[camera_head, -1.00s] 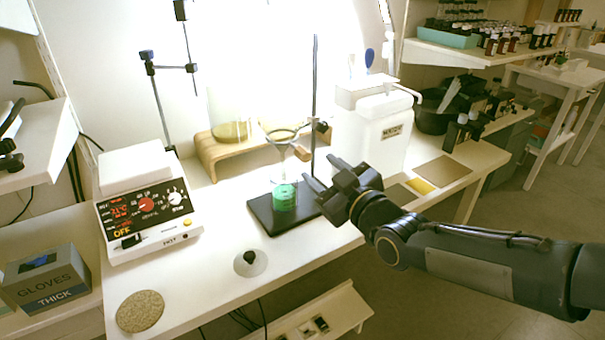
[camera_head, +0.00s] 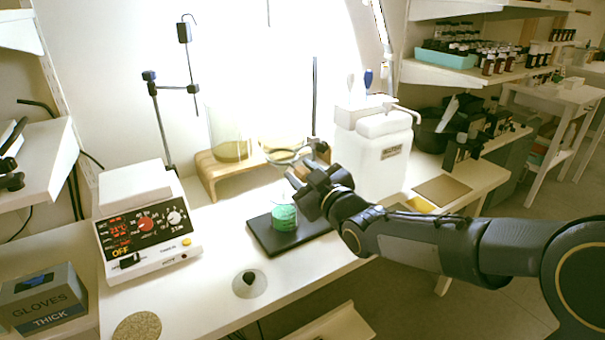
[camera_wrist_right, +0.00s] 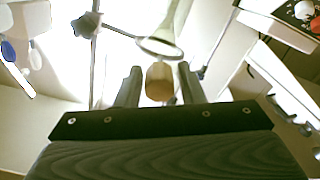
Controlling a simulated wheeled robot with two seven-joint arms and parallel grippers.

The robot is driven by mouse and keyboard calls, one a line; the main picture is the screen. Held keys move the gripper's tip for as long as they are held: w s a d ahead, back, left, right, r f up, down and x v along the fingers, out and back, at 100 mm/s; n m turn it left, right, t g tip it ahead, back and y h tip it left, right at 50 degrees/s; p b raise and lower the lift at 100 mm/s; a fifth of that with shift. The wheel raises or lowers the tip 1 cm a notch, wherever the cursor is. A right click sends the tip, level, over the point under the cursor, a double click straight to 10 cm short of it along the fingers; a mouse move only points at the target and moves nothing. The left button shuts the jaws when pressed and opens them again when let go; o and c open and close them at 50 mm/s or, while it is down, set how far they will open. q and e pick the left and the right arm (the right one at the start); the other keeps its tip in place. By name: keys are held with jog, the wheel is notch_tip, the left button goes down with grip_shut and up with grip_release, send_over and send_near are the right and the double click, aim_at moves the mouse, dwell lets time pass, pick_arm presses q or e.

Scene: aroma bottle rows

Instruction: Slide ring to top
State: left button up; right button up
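The metal ring (camera_head: 288,156) sits on a clamp partway up the dark upright rod (camera_head: 314,95) of a stand with a black base (camera_head: 263,236). In the right wrist view the ring (camera_wrist_right: 160,46) is just ahead of my fingers. My right gripper (camera_head: 301,175) is close below the ring. In the right wrist view its fingers are apart, with a tan knob (camera_wrist_right: 160,84) appearing between them and gaps on both sides. Whether the knob is fully inside the grip cannot be told. My left gripper is not in view.
A green round object (camera_head: 285,218) stands on the stand base under the ring. A white pump canister (camera_head: 372,160) stands close right, and a wooden rack (camera_head: 209,177) with glass vessels behind. A hot plate (camera_head: 148,222) is left. The front table area is mostly clear.

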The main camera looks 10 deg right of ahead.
grip_shut()
notch_tip(320, 180, up, 17)
jog(key=p, duration=0.7)
jog(key=shift+o, duration=0.3)
grip_release()
jog(key=shift+o, duration=1.2)
jog(key=shift+f, duration=0.15)
